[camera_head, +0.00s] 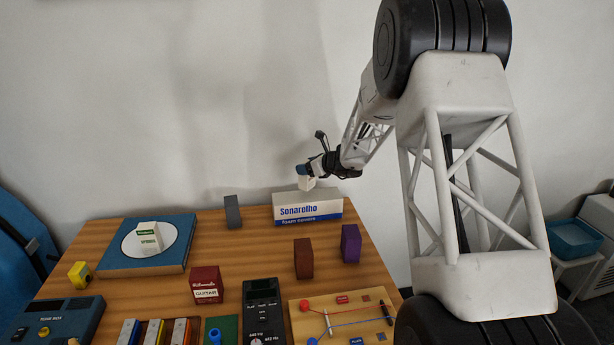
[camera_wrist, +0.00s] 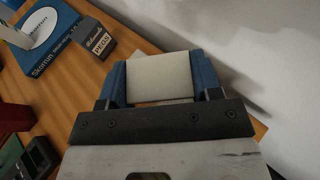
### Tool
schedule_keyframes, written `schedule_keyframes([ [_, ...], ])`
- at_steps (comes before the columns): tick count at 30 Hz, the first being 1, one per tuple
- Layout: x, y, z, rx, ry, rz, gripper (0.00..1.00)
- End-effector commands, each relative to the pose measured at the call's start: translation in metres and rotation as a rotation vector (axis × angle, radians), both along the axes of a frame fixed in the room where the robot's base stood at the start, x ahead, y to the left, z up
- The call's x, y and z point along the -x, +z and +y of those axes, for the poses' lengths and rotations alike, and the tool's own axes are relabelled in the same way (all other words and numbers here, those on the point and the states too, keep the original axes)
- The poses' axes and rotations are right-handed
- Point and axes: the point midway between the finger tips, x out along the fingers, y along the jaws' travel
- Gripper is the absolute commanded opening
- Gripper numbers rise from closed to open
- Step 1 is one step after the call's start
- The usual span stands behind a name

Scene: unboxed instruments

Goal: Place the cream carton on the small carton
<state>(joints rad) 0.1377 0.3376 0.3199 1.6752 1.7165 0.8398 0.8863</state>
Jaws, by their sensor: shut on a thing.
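My gripper (camera_head: 305,176) is shut on the cream carton (camera_head: 307,184), low over or at the top of a white-and-blue carton lettered Sonarelho (camera_head: 308,208) at the back of the table. In the wrist view the cream carton (camera_wrist: 160,78) fills the space between the blue fingers. The cream carton looks upright; I cannot tell whether its underside touches the Sonarelho carton. In the wrist view the Sonarelho carton is mostly hidden behind the held carton and gripper. No label says that it is the small carton.
A grey box (camera_head: 232,212) stands left of the Sonarelho carton. Brown (camera_head: 303,258) and purple (camera_head: 350,243) boxes stand in front. A white-and-green carton (camera_head: 149,237) sits on a blue board (camera_head: 184,256). A wall stands close behind the table.

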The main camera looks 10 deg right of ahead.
Motion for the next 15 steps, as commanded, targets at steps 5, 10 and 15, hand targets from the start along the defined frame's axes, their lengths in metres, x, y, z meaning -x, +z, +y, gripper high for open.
schedule_keyframes([
  [5,0.000,-0.008,0.000,0.000,0.001,0.002,0.33],
  [10,0.000,-0.026,0.000,0.000,0.000,0.001,0.33],
  [15,0.000,-0.035,0.000,0.000,0.001,0.000,0.33],
])
